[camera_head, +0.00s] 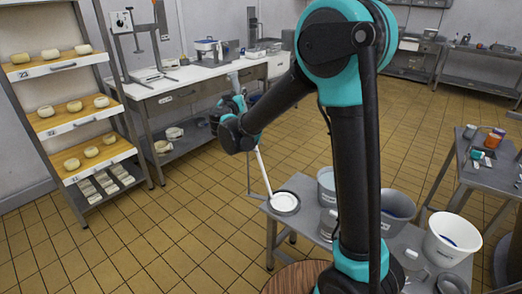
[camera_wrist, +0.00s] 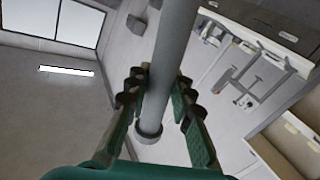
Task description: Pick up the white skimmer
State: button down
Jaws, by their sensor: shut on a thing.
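The white skimmer has a long pale handle (camera_head: 263,169) that runs down at a slant to a round, shallow white head (camera_head: 284,202) at the corner of the grey table. I cannot tell whether the head touches the tabletop. My gripper (camera_head: 241,103) is high up on the handle, partly hidden by my own wrist. In the wrist view the handle (camera_wrist: 172,60) runs between the two fingers of my gripper (camera_wrist: 157,92), which are shut on it. The skimmer's head is not in the wrist view.
A cheese rack (camera_head: 62,68) and a white workbench (camera_head: 185,80) stand left and behind. The tiled floor between is clear.

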jog(key=shift+r, duration=0.1)
notch_tip(320, 180, up, 27)
dwell(1.0)
